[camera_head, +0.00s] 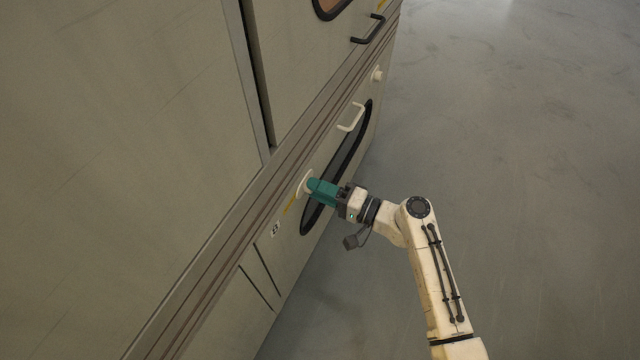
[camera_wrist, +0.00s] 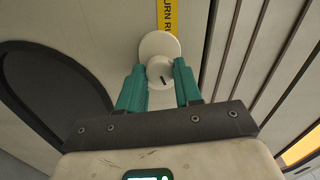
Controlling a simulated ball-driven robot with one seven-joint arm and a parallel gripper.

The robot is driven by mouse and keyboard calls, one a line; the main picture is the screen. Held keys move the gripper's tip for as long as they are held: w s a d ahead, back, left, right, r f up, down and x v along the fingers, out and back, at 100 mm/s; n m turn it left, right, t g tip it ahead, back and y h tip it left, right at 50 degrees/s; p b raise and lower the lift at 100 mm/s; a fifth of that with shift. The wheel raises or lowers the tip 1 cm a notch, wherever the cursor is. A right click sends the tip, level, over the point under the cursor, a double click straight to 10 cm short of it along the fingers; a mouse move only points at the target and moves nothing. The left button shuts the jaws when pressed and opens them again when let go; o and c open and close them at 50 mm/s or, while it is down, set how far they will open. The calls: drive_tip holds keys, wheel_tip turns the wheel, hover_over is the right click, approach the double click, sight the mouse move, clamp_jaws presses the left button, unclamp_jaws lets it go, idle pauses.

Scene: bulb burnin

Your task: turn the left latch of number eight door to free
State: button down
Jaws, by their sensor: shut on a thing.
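The number eight door (camera_head: 330,150) is a beige panel low on the cabinet, with an "8" label (camera_head: 275,229) at its near end. The latch near that label (camera_head: 304,183) is a white round knob on a white base. It also shows in the wrist view as a knob (camera_wrist: 160,70) with a short dark mark, slightly tilted. My gripper (camera_head: 313,189) has teal fingers, closed on either side of this knob in the wrist view (camera_wrist: 159,77). The fingers partly hide the latch in the head view. A second white latch (camera_head: 377,74) sits at the door's far end.
Yellow tape with lettering (camera_wrist: 167,16) runs beside the latch. A ribbed rail (camera_head: 250,200) runs above the door. The grey floor (camera_head: 520,150) at right is clear.

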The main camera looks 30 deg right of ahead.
drive_tip(key=shift+m+p, duration=1.1)
drive_tip(key=shift+m, duration=0.9)
drive_tip(key=shift+d, duration=0.1)
drive_tip(key=c, duration=0.8)
unclamp_jaws()
drive_tip(key=shift+o, duration=0.2)
drive_tip(key=p+v, duration=0.1)
drive_tip(key=v, duration=0.9)
drive_tip(key=shift+s+d+p, duration=0.2)
drive_tip(key=shift+s+p, duration=0.1)
drive_tip(key=shift+s, duration=0.05)
